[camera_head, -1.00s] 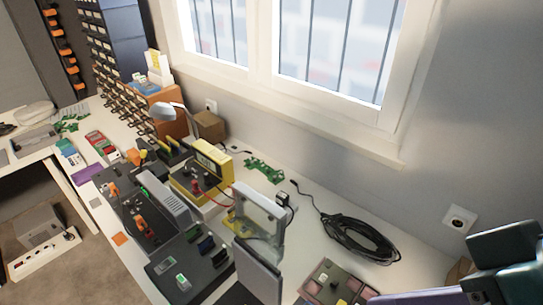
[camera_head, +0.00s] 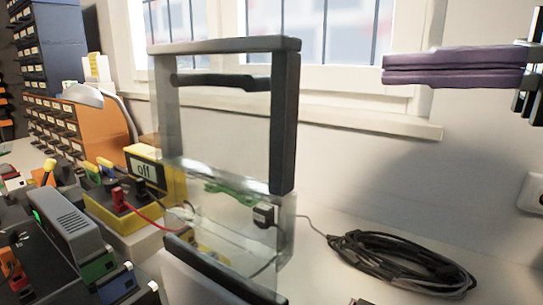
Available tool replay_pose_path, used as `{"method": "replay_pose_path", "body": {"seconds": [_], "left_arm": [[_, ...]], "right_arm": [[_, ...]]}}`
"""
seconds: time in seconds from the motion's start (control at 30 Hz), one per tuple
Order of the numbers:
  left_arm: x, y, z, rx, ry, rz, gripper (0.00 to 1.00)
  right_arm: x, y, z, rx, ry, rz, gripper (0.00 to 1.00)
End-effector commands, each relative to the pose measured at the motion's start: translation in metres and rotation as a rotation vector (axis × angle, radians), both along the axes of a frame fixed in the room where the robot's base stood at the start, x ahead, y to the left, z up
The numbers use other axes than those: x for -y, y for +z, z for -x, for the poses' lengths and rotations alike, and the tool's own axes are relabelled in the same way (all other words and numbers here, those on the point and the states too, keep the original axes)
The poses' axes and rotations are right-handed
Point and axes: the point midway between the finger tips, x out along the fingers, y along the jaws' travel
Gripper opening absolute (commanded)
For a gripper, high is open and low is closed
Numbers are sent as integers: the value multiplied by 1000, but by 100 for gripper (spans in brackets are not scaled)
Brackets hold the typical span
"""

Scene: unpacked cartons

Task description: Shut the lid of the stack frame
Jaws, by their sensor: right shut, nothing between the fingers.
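The stack frame's lid (camera_head: 284,130) stands upright and open in the middle of the head view. It is a clear panel with a grey rim and a dark handle bar (camera_head: 222,82) near its top. Below it is the stack frame's body (camera_head: 210,272), cut off by the bottom edge of the view. My right gripper (camera_head: 388,69), with purple fingers, comes in from the right at about the height of the lid's top. It is shut and empty, to the right of the lid with a visible gap. My left gripper is not in view.
A coil of black cable (camera_head: 400,262) lies on the white worktop right of the frame. A yellow power unit (camera_head: 150,185) with red leads and a grey device (camera_head: 68,228) stand to the left. The window and wall are behind.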

Motion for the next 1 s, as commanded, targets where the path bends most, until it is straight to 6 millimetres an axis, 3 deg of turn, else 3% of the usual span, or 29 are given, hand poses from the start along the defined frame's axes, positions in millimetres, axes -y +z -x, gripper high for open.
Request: {"method": "replay_pose_path", "body": {"seconds": [0.07,0.27,0.7,1.0], "left_arm": [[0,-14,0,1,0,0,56],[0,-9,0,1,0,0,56],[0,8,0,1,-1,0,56],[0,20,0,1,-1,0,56]], "right_arm": [[3,-4,-2,-1,-1,-31,0],[-6,4,-7,-5,1,-53,0],[-89,2,-40,-5,3,-50,0],[-109,-6,-11,-5,0,-47,0]]}}
